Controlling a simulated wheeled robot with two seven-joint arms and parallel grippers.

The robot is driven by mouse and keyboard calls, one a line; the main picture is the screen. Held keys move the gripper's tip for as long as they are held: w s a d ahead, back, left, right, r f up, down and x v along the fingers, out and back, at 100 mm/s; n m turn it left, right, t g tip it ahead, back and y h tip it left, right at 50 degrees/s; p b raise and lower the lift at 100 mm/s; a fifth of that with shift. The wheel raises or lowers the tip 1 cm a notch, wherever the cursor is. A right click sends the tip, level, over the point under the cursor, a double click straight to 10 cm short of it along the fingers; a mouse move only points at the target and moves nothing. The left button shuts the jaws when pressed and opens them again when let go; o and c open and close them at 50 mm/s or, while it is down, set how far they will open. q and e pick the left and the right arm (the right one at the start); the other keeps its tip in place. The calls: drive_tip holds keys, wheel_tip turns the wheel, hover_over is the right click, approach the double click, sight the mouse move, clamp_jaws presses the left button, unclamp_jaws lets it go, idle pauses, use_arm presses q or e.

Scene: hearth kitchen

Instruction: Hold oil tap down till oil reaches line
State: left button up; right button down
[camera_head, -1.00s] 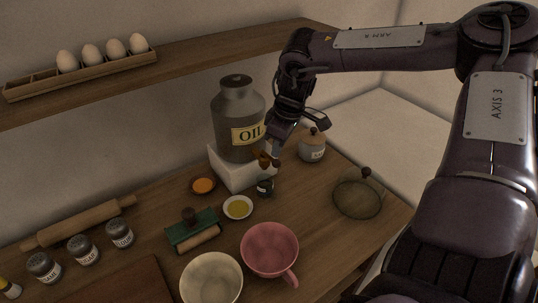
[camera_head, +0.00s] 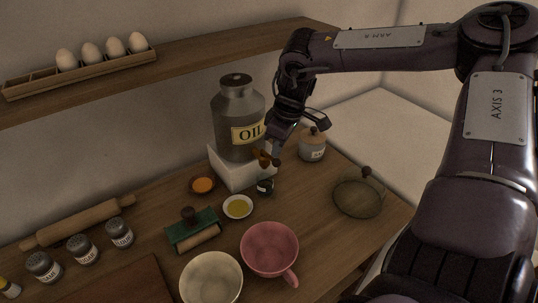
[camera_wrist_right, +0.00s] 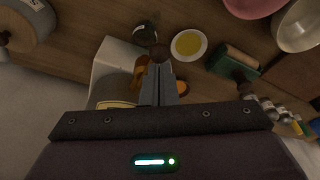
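The grey oil can (camera_head: 238,112), labelled OIL, stands on a white block (camera_head: 232,172) against the wall. Its brass tap (camera_head: 264,159) sticks out at the lower front, and its dark knob (camera_wrist_right: 157,50) shows in the right wrist view. A small dark glass jar (camera_head: 265,187) stands on the counter below the tap; its line and oil level are too small to read. My right gripper (camera_head: 275,152) is at the tap from above. Its fingers are together, with their tips (camera_wrist_right: 158,66) at the knob, touching or nearly so. My left gripper is out of view.
A saucer of yellow oil (camera_head: 238,207) and an orange dish (camera_head: 203,186) sit near the jar. A pink cup (camera_head: 270,250) is in front. The wooden shelf (camera_head: 190,69) runs above.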

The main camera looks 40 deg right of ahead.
drive_tip(key=shift+s+b+x, duration=0.15)
drive_tip(key=shift+b+x, duration=0.7)
drive_tip(key=shift+x, duration=0.05)
drive_tip(key=shift+s+b+x, duration=0.2)
drive_tip(key=shift+b+x, duration=0.6)
drive_tip(key=shift+x, duration=0.1)
drive_tip(key=shift+d+f, duration=0.1)
drive_tip(key=shift+d, duration=0.05)
idle(1.1)
drive_tip(key=p+v, duration=0.1)
drive_tip(key=v, duration=0.1)
drive_tip(key=w+p+v, duration=0.1)
drive_tip(key=p+v, duration=0.2)
drive_tip(key=v, duration=0.2)
drive_tip(key=shift+w+a+r+p, duration=0.15)
drive_tip(key=shift+a+r+p, duration=0.1)
drive_tip(key=shift+a+p, duration=0.05)
drive_tip(key=shift+f, duration=0.1)
idle(0.8)
